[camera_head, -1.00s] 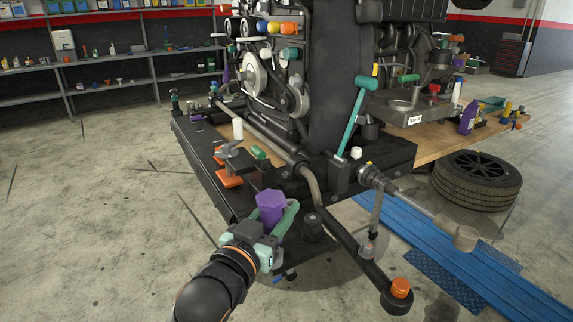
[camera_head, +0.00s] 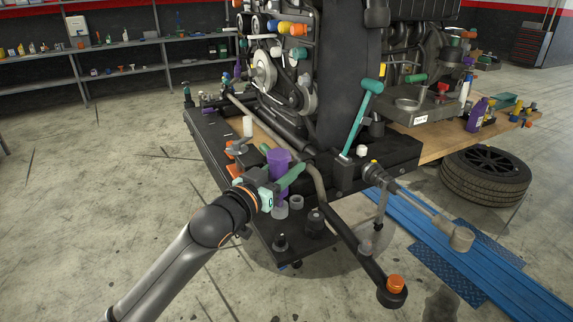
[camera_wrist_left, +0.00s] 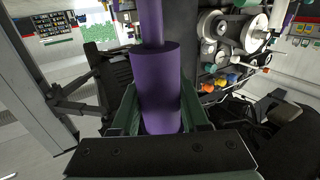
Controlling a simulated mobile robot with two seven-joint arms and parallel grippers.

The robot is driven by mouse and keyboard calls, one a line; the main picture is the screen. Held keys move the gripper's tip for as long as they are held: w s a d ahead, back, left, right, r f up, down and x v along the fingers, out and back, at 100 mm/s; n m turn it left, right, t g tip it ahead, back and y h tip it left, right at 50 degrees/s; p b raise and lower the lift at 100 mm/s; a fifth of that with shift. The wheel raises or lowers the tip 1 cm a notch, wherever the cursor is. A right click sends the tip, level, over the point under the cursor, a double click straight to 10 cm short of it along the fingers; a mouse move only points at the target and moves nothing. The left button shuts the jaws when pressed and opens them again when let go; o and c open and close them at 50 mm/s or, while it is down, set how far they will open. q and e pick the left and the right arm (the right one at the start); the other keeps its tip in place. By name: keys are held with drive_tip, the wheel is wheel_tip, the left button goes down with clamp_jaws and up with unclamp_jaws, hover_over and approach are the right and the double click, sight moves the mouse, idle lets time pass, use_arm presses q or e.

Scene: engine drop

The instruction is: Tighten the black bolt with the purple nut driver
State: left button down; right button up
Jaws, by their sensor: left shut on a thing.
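The purple nut driver (camera_head: 279,162) stands roughly upright in my left gripper (camera_head: 282,181), whose green fingers are shut around it above the black stand's tray. In the left wrist view the purple driver (camera_wrist_left: 158,85) fills the middle between the fingers. Its lower end is not clear to me. A small black bolt-like piece (camera_head: 281,243) stands on the tray below the gripper, apart from the driver. A larger black knobbed piece (camera_head: 315,224) stands to its right. I cannot tell for sure which one is the black bolt. My right gripper is not in view.
Grey cylindrical pieces (camera_head: 296,202) stand close by the gripper. A crank handle (camera_head: 420,206) and a bar with an orange cap (camera_head: 395,283) jut out front right. Open floor lies to the left.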

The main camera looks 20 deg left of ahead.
sight(284, 203)
use_arm(q)
wheel_tip(284, 203, down, 5)
drive_tip(key=b, duration=0.3)
drive_tip(key=shift+f, duration=0.2)
drive_tip(key=shift+f, duration=0.1)
drive_tip(key=shift+f+b, duration=0.7)
drive_tip(key=shift+f, duration=0.8)
drive_tip(key=shift+f, duration=0.1)
drive_tip(key=c, duration=0.9)
unclamp_jaws()
clamp_jaws()
